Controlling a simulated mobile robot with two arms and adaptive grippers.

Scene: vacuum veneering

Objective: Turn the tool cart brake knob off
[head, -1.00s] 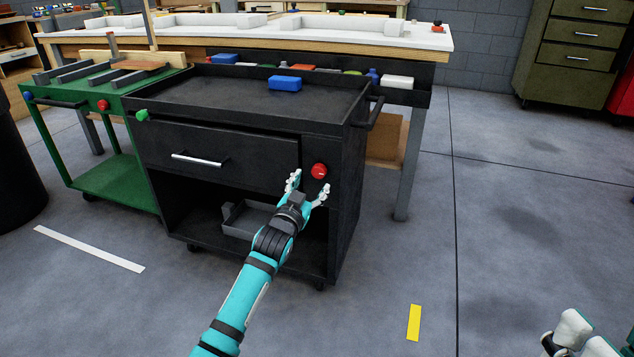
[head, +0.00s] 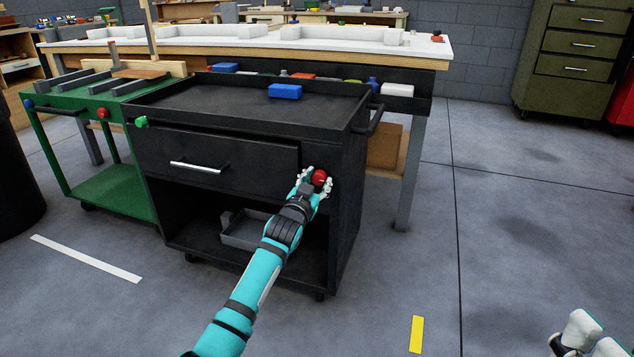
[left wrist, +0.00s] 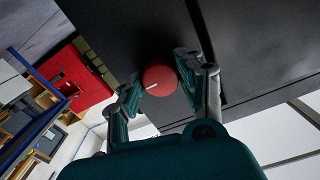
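The black tool cart (head: 235,150) stands in front of me, with a round red knob (head: 320,177) on the right of its front. In the left wrist view the red knob (left wrist: 160,80) shows a short white mark pointing toward its lower left. My left gripper (head: 317,180) is at the knob, one finger on each side. In the left wrist view the fingers (left wrist: 158,75) appear to touch the knob's sides, shut on it. My right gripper (head: 583,340) is partly in view at the bottom right, away from the cart; its opening is unclear.
A green cart (head: 110,185) stands close on the left. A workbench (head: 420,48) is behind the black cart. A blue block (head: 285,91) lies on the cart's top tray. A green knob (head: 141,122) is on its left corner. The floor on the right is clear.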

